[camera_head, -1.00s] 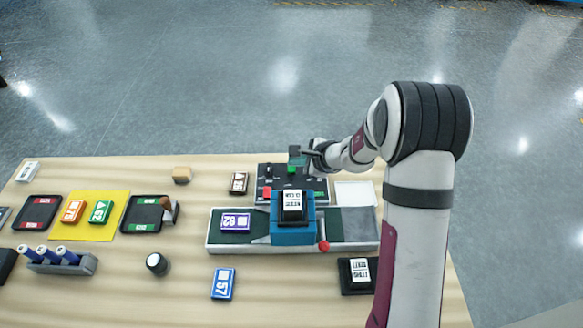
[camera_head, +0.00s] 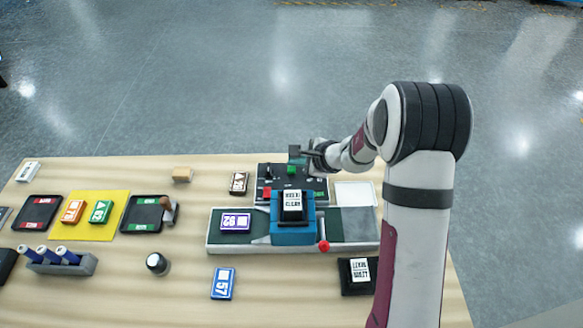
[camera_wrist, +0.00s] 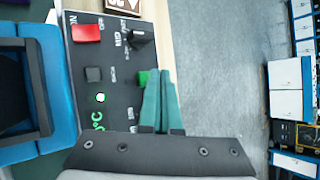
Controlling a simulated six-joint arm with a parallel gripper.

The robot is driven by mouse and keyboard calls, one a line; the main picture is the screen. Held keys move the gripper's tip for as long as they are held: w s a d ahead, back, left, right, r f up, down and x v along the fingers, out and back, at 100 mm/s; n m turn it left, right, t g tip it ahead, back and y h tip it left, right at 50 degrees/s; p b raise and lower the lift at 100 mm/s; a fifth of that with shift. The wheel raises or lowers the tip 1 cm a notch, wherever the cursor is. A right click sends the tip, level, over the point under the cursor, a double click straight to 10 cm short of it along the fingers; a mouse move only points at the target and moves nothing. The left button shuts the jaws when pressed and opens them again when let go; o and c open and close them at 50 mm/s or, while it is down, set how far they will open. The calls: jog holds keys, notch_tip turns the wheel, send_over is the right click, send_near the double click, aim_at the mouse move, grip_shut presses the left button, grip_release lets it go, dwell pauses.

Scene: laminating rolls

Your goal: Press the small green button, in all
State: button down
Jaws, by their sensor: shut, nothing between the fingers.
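The dark control panel (camera_head: 264,172) stands at the back of the table, behind the blue machine. A green button (camera_head: 292,169) sits on its far part. In the wrist view the green button (camera_wrist: 142,77) is partly covered by my gripper. My gripper (camera_head: 296,153) is shut and empty, with teal fingers pressed together. It is at the panel's far edge, next to the green button. In the wrist view the fingertips (camera_wrist: 155,74) overlap the button's right side; I cannot tell whether they touch it.
The panel also has a red button (camera_wrist: 87,33), a black knob (camera_wrist: 143,39), a dark grey button (camera_wrist: 93,74) and a lit green lamp (camera_wrist: 100,98). The blue machine (camera_head: 292,232) stands in front. Beyond the panel is open floor.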

dwell(0.4)
jog(key=shift+f, duration=0.45)
